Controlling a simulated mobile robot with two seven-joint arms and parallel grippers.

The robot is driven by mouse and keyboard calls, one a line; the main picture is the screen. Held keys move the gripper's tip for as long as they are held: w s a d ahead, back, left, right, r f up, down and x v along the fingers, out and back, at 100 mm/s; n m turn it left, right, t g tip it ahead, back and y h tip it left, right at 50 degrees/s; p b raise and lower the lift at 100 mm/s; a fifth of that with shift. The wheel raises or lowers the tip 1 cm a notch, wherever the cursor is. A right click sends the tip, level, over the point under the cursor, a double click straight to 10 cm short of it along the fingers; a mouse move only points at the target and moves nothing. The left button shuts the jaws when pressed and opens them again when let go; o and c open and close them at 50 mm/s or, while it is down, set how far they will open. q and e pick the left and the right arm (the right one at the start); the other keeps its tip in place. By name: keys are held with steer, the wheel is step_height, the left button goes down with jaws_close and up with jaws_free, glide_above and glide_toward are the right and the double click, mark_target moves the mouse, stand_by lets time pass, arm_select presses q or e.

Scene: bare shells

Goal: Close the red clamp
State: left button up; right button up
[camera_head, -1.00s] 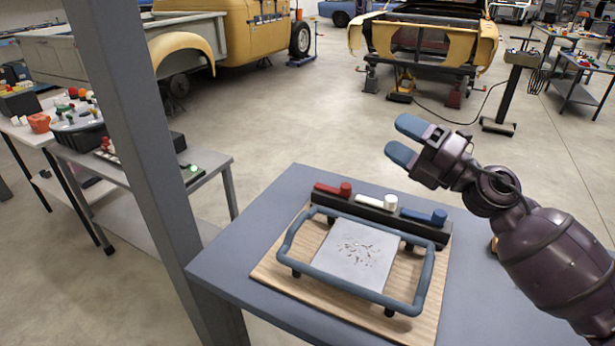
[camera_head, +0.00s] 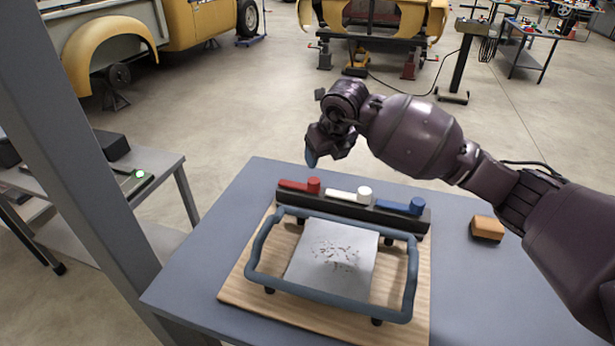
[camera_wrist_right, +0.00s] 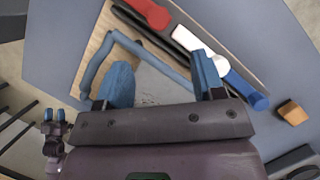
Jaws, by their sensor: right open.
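The red clamp (camera_head: 300,185) lies at the left end of a black bar (camera_head: 340,205), its bar-shaped handle along the bar and its round knob at the right end. It also shows at the top of the right wrist view (camera_wrist_right: 150,12). My right gripper (camera_head: 312,160) is above and behind the red clamp in the head view, fingers pointing down, apart from it. In the right wrist view its two blue fingers (camera_wrist_right: 162,78) are spread with nothing between them.
A white clamp (camera_head: 350,194) and a blue clamp (camera_head: 400,206) sit on the same bar. A blue-grey tubular frame (camera_head: 325,297) surrounds a speckled plate (camera_head: 330,260) on a wooden board (camera_head: 240,285). An orange block (camera_head: 487,228) lies right on the table. A grey post (camera_head: 75,150) stands left.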

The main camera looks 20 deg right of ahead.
mark_target(314, 180)
steer(key=b+x, duration=0.1)
steer(key=x, duration=0.8)
steer(key=shift+a+f, duration=0.15)
steer(key=shift+f, duration=0.1)
steer(key=shift+w+f, duration=0.3)
steer(key=shift+f, duration=0.2)
steer(key=shift+w+f, duration=0.1)
steer(key=shift+f, duration=0.05)
steer(key=c, duration=1.1)
jaws_close()
